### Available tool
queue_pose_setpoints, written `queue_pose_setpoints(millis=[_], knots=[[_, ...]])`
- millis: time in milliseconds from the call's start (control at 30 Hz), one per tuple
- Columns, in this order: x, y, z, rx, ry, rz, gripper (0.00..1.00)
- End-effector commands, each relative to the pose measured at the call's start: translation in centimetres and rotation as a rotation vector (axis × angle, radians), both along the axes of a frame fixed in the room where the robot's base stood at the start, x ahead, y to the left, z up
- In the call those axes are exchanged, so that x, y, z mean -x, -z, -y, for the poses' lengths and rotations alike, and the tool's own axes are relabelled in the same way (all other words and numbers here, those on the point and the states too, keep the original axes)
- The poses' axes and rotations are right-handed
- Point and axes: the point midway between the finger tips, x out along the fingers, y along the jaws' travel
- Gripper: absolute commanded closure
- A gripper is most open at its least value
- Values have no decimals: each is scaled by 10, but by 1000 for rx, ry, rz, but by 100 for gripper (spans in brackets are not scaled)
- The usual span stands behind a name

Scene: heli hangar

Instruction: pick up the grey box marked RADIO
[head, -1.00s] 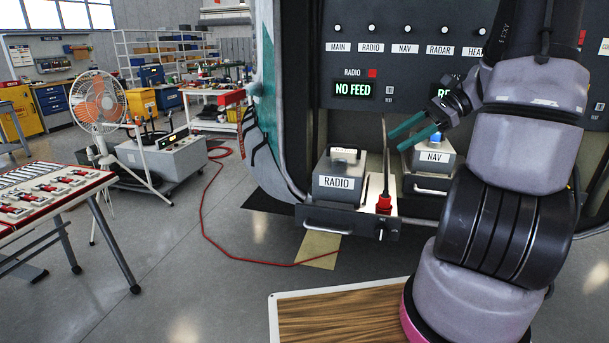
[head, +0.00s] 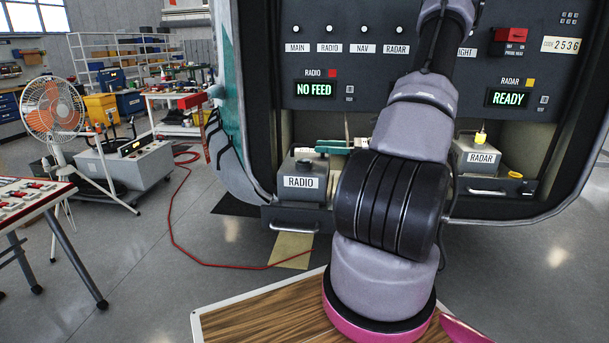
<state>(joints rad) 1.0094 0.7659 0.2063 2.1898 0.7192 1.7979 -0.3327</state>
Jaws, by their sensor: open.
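The grey box marked RADIO (head: 301,184) sits upright on its shelf in the open bay of the helicopter panel, with its white label facing me. My gripper (head: 327,147), with teal fingers, is at the box's upper right, level with its top and reaching in from the right. It is open, and nothing shows between the fingers. The fingers overlap in this view, so I cannot tell whether they touch the box. The part of the shelf to the right of the box is hidden behind my arm.
A grey RADAR box (head: 479,157) stands in the bay to the right. The panel above shows a NO FEED display (head: 318,91). A red cable (head: 190,241) runs over the floor at left. A fan (head: 53,107) and a table (head: 28,205) stand further left.

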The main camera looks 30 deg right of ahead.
Motion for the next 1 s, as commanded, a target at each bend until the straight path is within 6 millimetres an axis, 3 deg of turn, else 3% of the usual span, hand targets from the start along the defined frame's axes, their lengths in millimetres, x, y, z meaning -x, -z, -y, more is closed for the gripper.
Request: queue_pose_setpoints(millis=[400, 700, 833, 1000], knots=[[-25, 1, -44, 1, -3, 0, 50], [-27, 1, -47, 2, 0, 0, 50], [-27, 1, -47, 2, 0, 0, 100], [-27, 1, -47, 2, 0, 0, 100]])
